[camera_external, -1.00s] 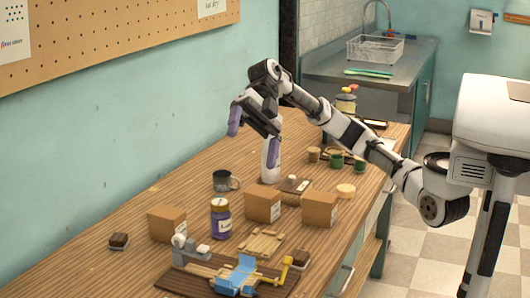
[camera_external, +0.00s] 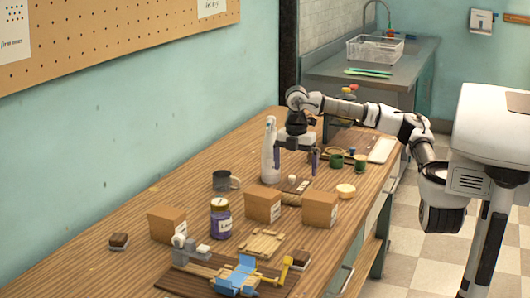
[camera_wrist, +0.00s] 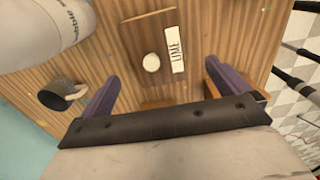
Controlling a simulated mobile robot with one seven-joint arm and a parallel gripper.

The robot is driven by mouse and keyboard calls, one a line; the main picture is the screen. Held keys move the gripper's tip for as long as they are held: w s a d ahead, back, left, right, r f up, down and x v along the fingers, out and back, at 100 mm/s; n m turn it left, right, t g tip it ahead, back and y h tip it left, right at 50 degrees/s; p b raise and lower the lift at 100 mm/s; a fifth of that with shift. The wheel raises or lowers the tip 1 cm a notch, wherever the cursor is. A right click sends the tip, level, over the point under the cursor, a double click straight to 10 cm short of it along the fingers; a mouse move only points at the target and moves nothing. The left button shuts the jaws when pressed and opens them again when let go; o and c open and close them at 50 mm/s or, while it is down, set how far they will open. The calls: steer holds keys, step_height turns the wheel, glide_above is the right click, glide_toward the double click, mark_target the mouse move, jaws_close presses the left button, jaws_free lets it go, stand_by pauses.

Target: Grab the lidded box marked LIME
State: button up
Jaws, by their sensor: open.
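The lidded box marked LIME shows in the wrist view as a dark brown lid (camera_wrist: 150,36) with a round white knob and a white label reading LIME. In the external view the box (camera_external: 291,187) sits on the wooden bench, low and small, partly blocked by a cardboard box in front. My gripper (camera_external: 296,168) points down above it, with its purple fingers spread. In the wrist view my gripper (camera_wrist: 162,72) is open and empty, and the lid lies between and beyond the fingertips.
A white bottle (camera_external: 269,158) stands close left of my gripper. A wooden fixture (camera_external: 240,278) fills the front.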

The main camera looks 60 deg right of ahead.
mark_target(294, 184)
step_height(294, 184, down, 7)
steer(key=shift+w+d+f+p, duration=0.1)
steer(key=shift+w+f+p, duration=0.05)
steer(key=shift+p, duration=0.5)
steer(key=shift+c, duration=0.3)
steer(key=c, duration=1)
steer(key=shift+c, duration=0.3)
